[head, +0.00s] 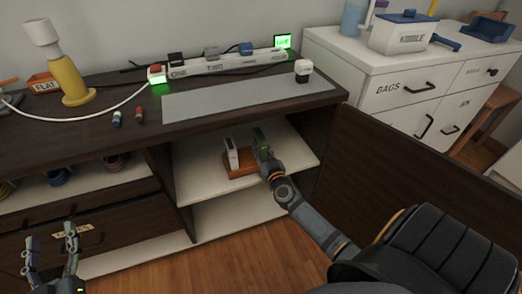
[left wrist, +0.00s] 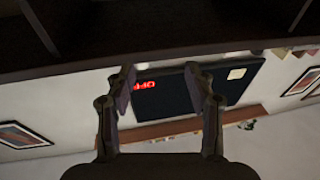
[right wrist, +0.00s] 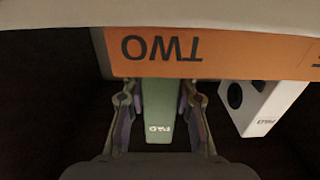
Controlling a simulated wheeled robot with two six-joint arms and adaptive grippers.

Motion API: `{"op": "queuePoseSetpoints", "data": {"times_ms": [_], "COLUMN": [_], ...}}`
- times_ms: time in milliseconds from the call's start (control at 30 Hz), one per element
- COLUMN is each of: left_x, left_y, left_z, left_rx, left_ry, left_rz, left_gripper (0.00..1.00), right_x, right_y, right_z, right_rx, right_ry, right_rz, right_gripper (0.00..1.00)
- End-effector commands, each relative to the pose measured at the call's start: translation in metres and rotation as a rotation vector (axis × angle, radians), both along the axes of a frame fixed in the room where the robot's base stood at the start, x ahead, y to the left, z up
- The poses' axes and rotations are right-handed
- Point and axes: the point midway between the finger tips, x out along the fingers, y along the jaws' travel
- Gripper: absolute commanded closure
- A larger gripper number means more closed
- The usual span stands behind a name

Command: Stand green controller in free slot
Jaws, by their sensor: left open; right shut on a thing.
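The green controller (right wrist: 160,115) is held between the fingers of my right gripper (right wrist: 160,112). In the head view the right gripper (head: 262,145) is inside the open cabinet at the orange dock's right part. The orange dock (head: 240,168) stands on the upper inner shelf; in the right wrist view its face (right wrist: 220,52) reads "TWO" upside down. A white controller (head: 231,152) stands at the dock's left part and also shows in the right wrist view (right wrist: 262,105). I cannot tell whether the green controller touches the dock; the slot under it is hidden. My left gripper (head: 52,262) is open and empty.
The cabinet top carries a grey mat (head: 240,98), a labelled power strip (head: 220,65), a white-and-black item (head: 303,71) and a yellow lamp (head: 68,80). An open dark door (head: 390,160) stands right of the shelf. The shelf left of the dock is clear.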

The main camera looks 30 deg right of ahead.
Motion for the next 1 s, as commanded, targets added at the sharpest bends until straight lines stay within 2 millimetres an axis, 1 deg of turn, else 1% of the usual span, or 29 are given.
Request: {"op": "queuePoseSetpoints", "data": {"times_ms": [133, 633, 1000], "left_x": [-0.002, -0.004, -0.005], "left_y": [0.0, 0.0, 0.0], "left_z": [0.011, 0.04, 0.041], "left_rx": [0.001, 0.006, 0.006], "left_ry": [-0.042, -0.165, -0.169], "left_rz": [0.0, 0.001, 0.001], "left_gripper": [0.46, 0.46, 0.46], "right_x": [0.0, 0.0, 0.0], "right_y": [0.0, 0.0, 0.0], "right_z": [-0.002, -0.006, -0.006], "right_rx": [-0.001, 0.0, 0.0], "right_ry": [-0.001, -0.001, -0.001], "right_rz": [0.0, 0.0, 0.0], "right_gripper": [1.0, 1.0, 1.0]}}
